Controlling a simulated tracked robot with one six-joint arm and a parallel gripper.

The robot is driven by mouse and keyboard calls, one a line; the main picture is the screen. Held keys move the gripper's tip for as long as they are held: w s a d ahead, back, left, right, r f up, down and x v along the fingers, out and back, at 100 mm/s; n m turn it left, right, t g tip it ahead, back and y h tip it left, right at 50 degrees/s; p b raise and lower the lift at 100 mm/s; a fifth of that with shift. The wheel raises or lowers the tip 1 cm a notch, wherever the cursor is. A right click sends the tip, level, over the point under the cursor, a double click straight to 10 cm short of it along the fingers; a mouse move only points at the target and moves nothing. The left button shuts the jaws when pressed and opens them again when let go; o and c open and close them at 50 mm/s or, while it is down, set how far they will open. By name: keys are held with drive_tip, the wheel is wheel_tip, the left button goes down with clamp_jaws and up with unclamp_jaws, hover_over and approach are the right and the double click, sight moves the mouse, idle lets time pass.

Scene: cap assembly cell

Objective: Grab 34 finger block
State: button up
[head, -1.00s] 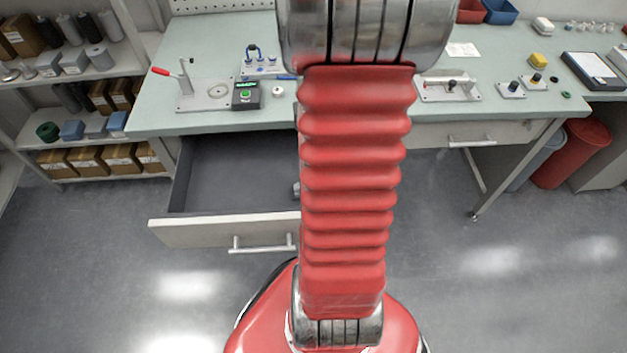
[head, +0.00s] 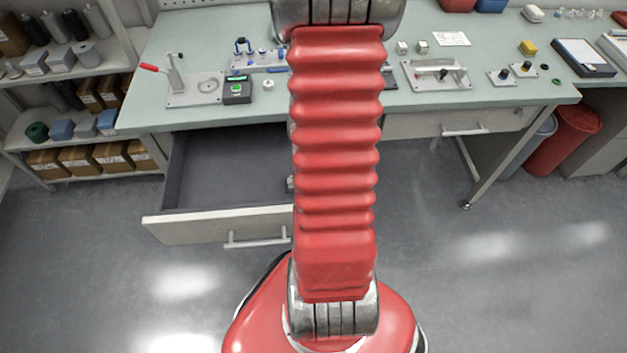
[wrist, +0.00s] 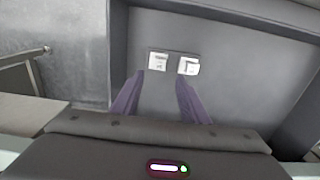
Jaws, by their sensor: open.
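Two small metallic blocks, a left block (wrist: 158,61) and a right block (wrist: 188,66), lie side by side on the grey floor of the open drawer (wrist: 230,45) in the wrist view. Their markings are too small to read, so I cannot tell which is the 34 finger block. My gripper (wrist: 159,78) has purple fingers, apart and empty, with their tips just below the two blocks in the picture. In the head view the drawer (head: 221,228) stands open under the bench; my arm hides its right part and my gripper.
On the bench (head: 225,40) stand a red-handled press (head: 176,75), a small black box (head: 237,90), a fixture plate (head: 437,75) and two small pale blocks (head: 412,47). The drawer walls surround the blocks. The floor before the bench is clear.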

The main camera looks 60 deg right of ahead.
drive_tip(key=shift+f, duration=0.7)
drive_tip(key=shift+f, duration=0.1)
drive_tip(key=shift+f, duration=2.5)
drive_tip(key=shift+c, duration=0.2)
drive_tip(key=shift+a, duration=0.1)
drive_tip(key=c, duration=0.9)
